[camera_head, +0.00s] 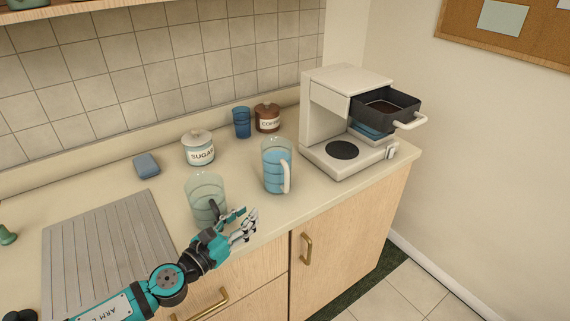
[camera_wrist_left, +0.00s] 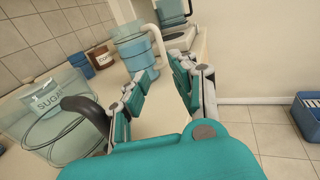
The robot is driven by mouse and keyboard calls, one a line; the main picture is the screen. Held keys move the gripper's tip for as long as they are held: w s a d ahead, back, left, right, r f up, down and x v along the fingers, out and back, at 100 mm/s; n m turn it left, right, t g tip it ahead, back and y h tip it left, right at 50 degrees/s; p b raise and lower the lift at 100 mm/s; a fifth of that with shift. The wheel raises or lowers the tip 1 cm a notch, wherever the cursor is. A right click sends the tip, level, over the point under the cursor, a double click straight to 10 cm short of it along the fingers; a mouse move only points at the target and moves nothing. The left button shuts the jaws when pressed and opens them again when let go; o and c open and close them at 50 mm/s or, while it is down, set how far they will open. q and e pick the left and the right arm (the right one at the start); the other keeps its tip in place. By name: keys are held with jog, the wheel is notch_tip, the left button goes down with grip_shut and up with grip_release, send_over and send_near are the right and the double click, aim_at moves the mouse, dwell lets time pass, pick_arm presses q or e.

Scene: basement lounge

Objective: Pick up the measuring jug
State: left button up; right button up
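Two see-through jugs stand upright on the counter; I cannot tell for sure which is the measuring jug. One is a greenish clear jug (camera_head: 203,189) with dark rings and a dark handle; it also shows large at the left of the left wrist view (camera_wrist_left: 62,122). The other jug (camera_head: 275,160) holds blue liquid and has a white handle; it shows beyond my fingers in the left wrist view (camera_wrist_left: 132,46). My left gripper (camera_head: 241,222) is open and empty, just right of the greenish jug near the counter's front edge; its fingers (camera_wrist_left: 162,72) are apart. My right gripper is out of view.
A coffee machine (camera_head: 325,120) with its dark basket (camera_head: 386,106) pulled out stands at right. A sugar jar (camera_head: 199,150), blue cup (camera_head: 242,123), coffee jar (camera_head: 267,119) and blue-grey block (camera_head: 146,165) stand behind. A ridged drainboard (camera_head: 105,245) lies left.

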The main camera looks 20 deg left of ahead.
pick_arm(q)
jog(key=p, duration=0.2)
send_near(287, 178)
jog(key=x, duration=0.3)
jog(key=p+x, duration=0.1)
jog(key=x, duration=0.1)
jog(key=shift+w+a+f, duration=0.15)
jog(key=shift+a+f, duration=0.05)
jog(key=shift+f, duration=0.15)
jog(key=shift+w+d, duration=0.15)
jog(key=shift+w, duration=0.3)
jog(key=x, duration=0.4)
jog(key=shift+w+d, duration=0.15)
jog(key=shift+w, duration=0.25)
jog(key=shift+s, duration=0.15)
jog(key=shift+c, duration=0.8)
grip_shut()
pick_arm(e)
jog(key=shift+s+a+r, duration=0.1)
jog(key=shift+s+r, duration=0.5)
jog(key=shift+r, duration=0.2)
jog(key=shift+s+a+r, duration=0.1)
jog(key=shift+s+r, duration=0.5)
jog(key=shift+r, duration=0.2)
pick_arm(q)
jog(key=shift+r, duration=0.15)
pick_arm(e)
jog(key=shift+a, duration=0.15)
